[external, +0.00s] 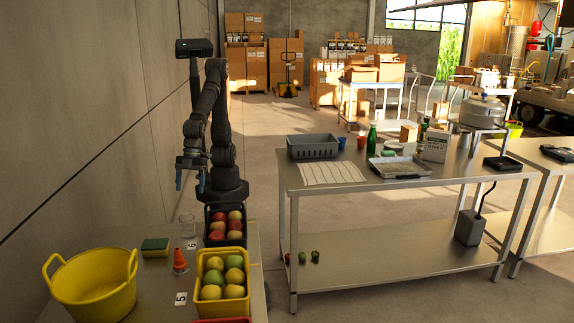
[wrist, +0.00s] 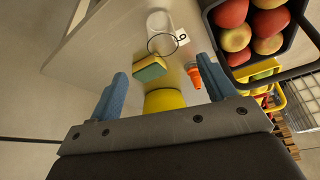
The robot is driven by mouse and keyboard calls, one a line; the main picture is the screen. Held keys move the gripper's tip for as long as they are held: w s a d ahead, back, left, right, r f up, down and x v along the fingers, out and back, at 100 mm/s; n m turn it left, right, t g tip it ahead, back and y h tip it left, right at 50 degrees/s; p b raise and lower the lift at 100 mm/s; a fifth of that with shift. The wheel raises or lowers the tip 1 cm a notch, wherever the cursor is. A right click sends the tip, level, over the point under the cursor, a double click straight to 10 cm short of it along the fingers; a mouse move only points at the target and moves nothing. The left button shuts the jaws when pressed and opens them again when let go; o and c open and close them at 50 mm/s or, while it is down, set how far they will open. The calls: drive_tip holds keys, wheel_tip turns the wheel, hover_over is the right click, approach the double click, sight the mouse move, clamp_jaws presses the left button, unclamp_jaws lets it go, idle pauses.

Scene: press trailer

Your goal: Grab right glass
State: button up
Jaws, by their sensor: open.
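One clear glass (external: 187,224) stands on the near table, beside the number 6 card and left of the black crate of apples. It also shows in the wrist view (wrist: 161,22), at the top middle with its round rim facing me. I see only this glass. My gripper (external: 189,184) is open and empty, pointing down above the far end of the near table, higher than the glass. In the wrist view its two blue fingers (wrist: 165,85) are wide apart, and the glass lies beyond them, not between them.
The black crate (external: 209,241) and yellow crate (external: 203,296) hold fruit. A yellow tub (external: 92,290) stands front left. A steel table (external: 430,190) is across a gap.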

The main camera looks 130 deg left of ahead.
sight(187, 236)
drive_tip(key=x, duration=1.5)
drive_tip(key=shift+w+f, duration=0.1)
drive_tip(key=shift+w, duration=0.05)
drive_tip(key=c, duration=1.1)
